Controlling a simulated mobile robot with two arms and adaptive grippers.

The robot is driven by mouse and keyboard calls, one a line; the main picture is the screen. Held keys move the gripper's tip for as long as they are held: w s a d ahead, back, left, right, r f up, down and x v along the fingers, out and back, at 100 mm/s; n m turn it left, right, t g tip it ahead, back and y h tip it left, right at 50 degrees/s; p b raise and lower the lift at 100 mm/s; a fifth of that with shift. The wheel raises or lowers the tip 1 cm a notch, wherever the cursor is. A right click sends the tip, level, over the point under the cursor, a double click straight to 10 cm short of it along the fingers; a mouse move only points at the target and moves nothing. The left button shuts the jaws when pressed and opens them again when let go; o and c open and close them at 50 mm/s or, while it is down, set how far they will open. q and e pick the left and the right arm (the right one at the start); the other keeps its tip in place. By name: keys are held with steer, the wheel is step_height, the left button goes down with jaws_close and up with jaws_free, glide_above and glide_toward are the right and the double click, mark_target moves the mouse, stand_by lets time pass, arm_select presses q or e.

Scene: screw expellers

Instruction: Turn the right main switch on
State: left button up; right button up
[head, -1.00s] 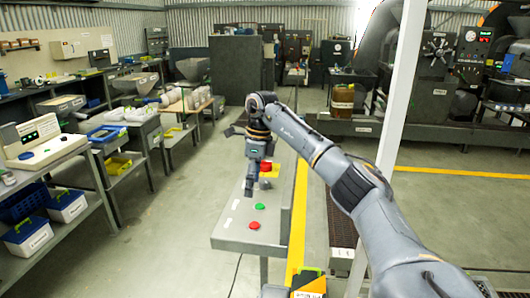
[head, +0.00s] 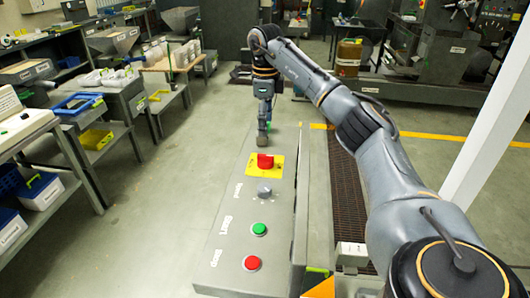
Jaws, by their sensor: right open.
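A red rotary switch (head: 265,161) on a yellow plate (head: 276,173) is near the far end of a grey sloping control panel (head: 218,264), in the middle of the head view. My right gripper (head: 262,142) points down just beyond the red switch, with its tips apart from the knob in the picture. It is open and seems to hold nothing. Its height above the panel is hard to judge. My left gripper is not in view.
On the panel, nearer to me, are a grey knob (head: 264,190), a green button (head: 259,229) and a red button (head: 252,263). A white post (head: 490,140) stands at the right. Open floor (head: 160,200) lies left of the panel.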

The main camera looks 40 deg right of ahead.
glide_above(265, 155)
steer(key=f, duration=0.5)
steer(key=shift+s+f+p, duration=0.25)
steer(key=shift+f+p, duration=0.1)
step_height(265, 155, down, 5)
steer(key=shift+w+f+p, duration=0.1)
steer(key=shift+f+p, duration=0.05)
steer(key=shift+p, duration=0.25)
steer(key=shift+f, duration=0.45)
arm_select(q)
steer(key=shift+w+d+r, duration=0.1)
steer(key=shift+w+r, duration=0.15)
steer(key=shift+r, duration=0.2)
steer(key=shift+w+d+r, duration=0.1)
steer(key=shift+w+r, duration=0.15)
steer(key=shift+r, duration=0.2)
arm_select(e)
steer(key=shift+f, duration=0.1)
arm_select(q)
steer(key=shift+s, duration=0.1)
arm_select(e)
steer(key=shift+c, duration=1.4)
steer(key=c, duration=0.9)
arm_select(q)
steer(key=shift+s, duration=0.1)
